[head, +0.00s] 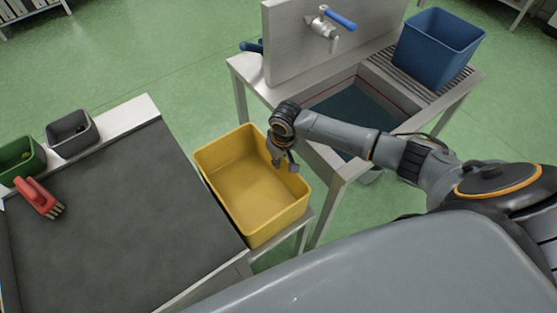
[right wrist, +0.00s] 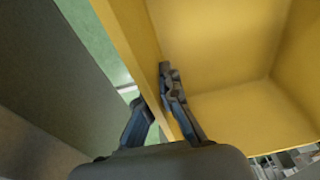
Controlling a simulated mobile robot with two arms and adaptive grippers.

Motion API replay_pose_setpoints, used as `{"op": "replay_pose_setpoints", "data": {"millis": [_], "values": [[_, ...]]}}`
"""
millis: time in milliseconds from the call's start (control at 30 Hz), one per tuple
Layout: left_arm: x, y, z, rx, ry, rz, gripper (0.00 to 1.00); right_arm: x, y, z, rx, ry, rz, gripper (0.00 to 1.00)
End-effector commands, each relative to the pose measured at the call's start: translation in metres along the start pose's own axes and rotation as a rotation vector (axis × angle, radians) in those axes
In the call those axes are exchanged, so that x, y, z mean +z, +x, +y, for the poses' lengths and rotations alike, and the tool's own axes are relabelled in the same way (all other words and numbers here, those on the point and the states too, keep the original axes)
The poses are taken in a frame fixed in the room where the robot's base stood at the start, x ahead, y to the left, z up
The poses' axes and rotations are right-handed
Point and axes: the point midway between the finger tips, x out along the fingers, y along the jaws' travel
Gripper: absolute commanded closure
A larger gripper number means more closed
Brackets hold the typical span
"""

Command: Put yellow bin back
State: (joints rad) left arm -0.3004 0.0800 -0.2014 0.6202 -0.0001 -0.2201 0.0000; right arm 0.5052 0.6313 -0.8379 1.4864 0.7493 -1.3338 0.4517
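The yellow bin (head: 240,190) is upright and looks empty. It sits on a low metal stand between the grey-topped table and the sink. My right gripper (head: 283,162) is at the bin's right-hand rim. In the right wrist view, its fingers (right wrist: 152,88) straddle the bin wall (right wrist: 225,45), one inside and one outside. The fingers are close together and look shut on the wall; the inner fingertip lies against the yellow side. My left gripper is not in view.
The metal sink (head: 350,82) with a tap (head: 328,30) stands behind the bin and holds a blue bin (head: 440,48). The grey table (head: 110,215) at left carries a red brush (head: 38,197), a grey bin (head: 72,133) and a green bin (head: 20,158). Green floor is free beyond.

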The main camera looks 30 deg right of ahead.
Motion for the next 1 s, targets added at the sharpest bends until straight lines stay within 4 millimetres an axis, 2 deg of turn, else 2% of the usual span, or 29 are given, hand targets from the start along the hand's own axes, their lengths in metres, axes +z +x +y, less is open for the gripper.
{"op": "replay_pose_setpoints", "data": {"millis": [100, 200, 233, 600, 767, 1000], "values": [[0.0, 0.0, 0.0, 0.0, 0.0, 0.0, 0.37, 0.0, 0.003, 0.0, -0.001, 0.001, 0.0, 1.0], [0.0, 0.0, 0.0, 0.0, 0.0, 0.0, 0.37, 0.0, 0.003, 0.0, 0.0, 0.001, 0.0, 0.77], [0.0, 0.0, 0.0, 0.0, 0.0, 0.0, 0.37, 0.0, 0.003, 0.0, 0.0, 0.001, 0.0, 0.72], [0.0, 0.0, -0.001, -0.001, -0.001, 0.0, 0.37, -0.001, -0.002, 0.0, 0.0, 0.0, 0.002, 0.72], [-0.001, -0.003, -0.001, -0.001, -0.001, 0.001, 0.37, -0.001, -0.026, 0.0, -0.001, -0.001, 0.004, 0.72], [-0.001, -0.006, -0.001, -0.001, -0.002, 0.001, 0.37, -0.001, -0.078, 0.0, -0.002, 0.0, 0.004, 0.72]]}}
